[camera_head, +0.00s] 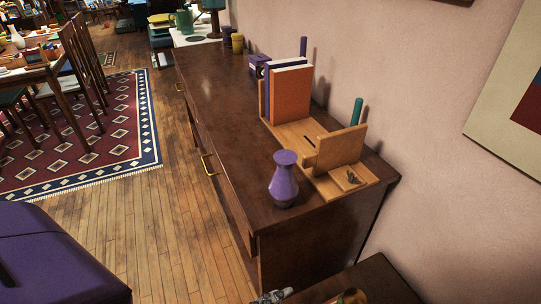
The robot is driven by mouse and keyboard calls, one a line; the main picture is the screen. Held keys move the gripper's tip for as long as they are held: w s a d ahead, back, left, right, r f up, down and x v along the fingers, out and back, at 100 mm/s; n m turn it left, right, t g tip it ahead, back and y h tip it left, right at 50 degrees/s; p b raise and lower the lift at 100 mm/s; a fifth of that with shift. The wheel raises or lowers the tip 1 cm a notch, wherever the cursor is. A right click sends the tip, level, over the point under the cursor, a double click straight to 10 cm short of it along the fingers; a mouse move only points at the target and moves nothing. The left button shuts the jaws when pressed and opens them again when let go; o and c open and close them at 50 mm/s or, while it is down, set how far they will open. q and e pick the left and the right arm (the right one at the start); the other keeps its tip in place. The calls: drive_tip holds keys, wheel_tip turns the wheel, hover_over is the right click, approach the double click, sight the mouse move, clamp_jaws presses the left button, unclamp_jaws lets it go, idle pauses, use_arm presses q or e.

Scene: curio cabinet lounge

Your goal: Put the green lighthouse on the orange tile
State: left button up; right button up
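I cannot make out a green lighthouse or an orange tile in the head view. A slim teal-green upright piece (357,111) shows behind the wooden holder on the sideboard; its lower part is hidden, and I cannot tell what it is. Neither of my grippers can be made out in the head view.
A dark sideboard (215,75) runs along the wall. Near its front end stand a purple vase (284,182) and a wooden book holder (291,131) with an orange-red book (290,97). A lower dark surface (385,285) and a purple seat (60,260) are closest. Wooden floor lies left.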

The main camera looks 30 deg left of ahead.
use_arm(q)
drive_tip(key=s+a+f+n+g+y, duration=0.2)
drive_tip(key=s+a+f+n+g, duration=0.25)
drive_tip(key=s+f, duration=0.4)
drive_tip(key=s+a+f+n+g+y, duration=0.25)
drive_tip(key=s+f+n, duration=0.25)
drive_tip(key=s, duration=0.7)
drive_tip(key=w+r+p, duration=0.3)
drive_tip(key=r+p, duration=0.5)
drive_tip(key=w+r+t+p, duration=0.1)
drive_tip(key=w+r+p, duration=0.2)
drive_tip(key=r+p, duration=0.6)
drive_tip(key=shift+w+r+t+h, duration=0.15)
drive_tip(key=shift+r+t+h, duration=0.15)
drive_tip(key=shift+h, duration=0.15)
use_arm(e)
drive_tip(key=w+r, duration=0.2)
drive_tip(key=r, duration=0.6)
drive_tip(key=w+r+t, duration=0.1)
drive_tip(key=w+r, duration=0.2)
drive_tip(key=r, duration=0.5)
drive_tip(key=shift+r+t, duration=0.3)
drive_tip(key=shift+r, duration=0.1)
use_arm(q)
drive_tip(key=shift+a, duration=0.1)
